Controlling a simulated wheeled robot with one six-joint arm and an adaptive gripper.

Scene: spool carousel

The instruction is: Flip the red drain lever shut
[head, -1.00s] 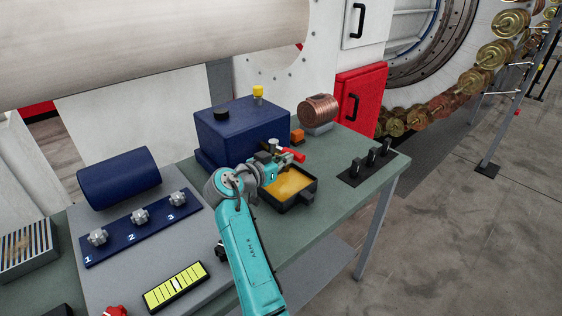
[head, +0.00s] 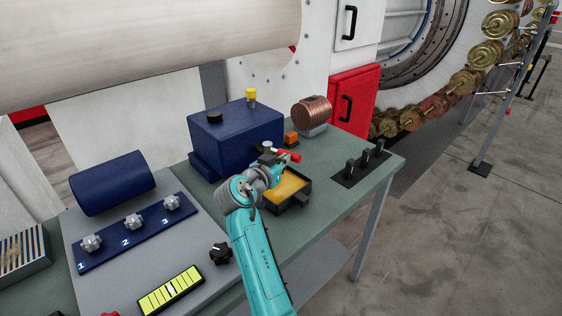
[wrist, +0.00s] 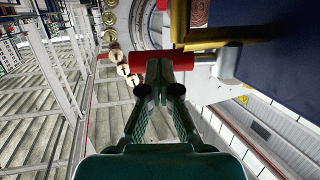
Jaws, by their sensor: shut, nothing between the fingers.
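The red drain lever (head: 289,155) sticks out to the right from the valve at the front of the dark blue tank (head: 235,140). In the wrist view, a red bar, the lever (wrist: 196,63), lies crosswise at my fingertips. My gripper (wrist: 158,72) is shut and empty, its tips at or very near the lever; I cannot tell whether they touch. In the head view, my gripper (head: 272,174) is just below and left of the lever, partly hidden by my own wrist.
A black drip tray (head: 299,202) with yellow liquid sits under the valve. A copper spool (head: 314,110) stands behind and black switches (head: 363,158) to the right. Brass-coloured piping (wrist: 240,27) is close above my fingers in the wrist view. The bench's right edge is open.

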